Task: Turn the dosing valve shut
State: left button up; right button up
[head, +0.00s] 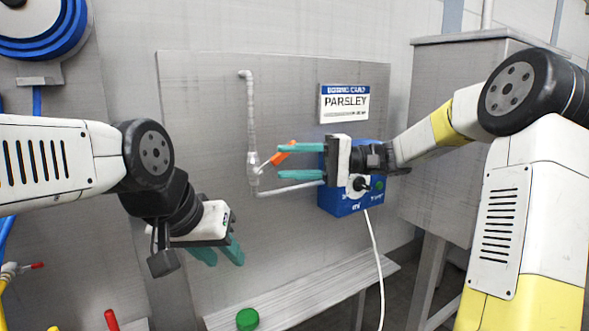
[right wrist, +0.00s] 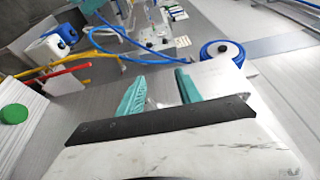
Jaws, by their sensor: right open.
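The dosing valve (head: 253,172) sits on a thin grey pipe on the upright metal panel. Its orange handle (head: 281,154) slants up to the right. My right gripper (head: 283,161) is open in front of the panel, its two teal fingers pointing left toward the valve. The handle overlaps the upper finger in the head view; I cannot tell if they touch. In the right wrist view the open fingers (right wrist: 165,92) show no clear orange handle between them. My left gripper (head: 221,254) hangs low on the left, pointing down, its fingers apart and empty.
A blue box (head: 341,204) with a black knob is behind my right gripper, with a white cable below. A PARSLEY card (head: 350,103) hangs above. A bench (head: 300,298) stands below, with a green round object (head: 247,319). A blue hose reel (head: 42,30) is upper left.

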jog(key=s, duration=0.6)
jog(key=shift+s+d+r, duration=0.2)
jog(key=shift+s+r, duration=0.1)
jog(key=shift+s, duration=0.05)
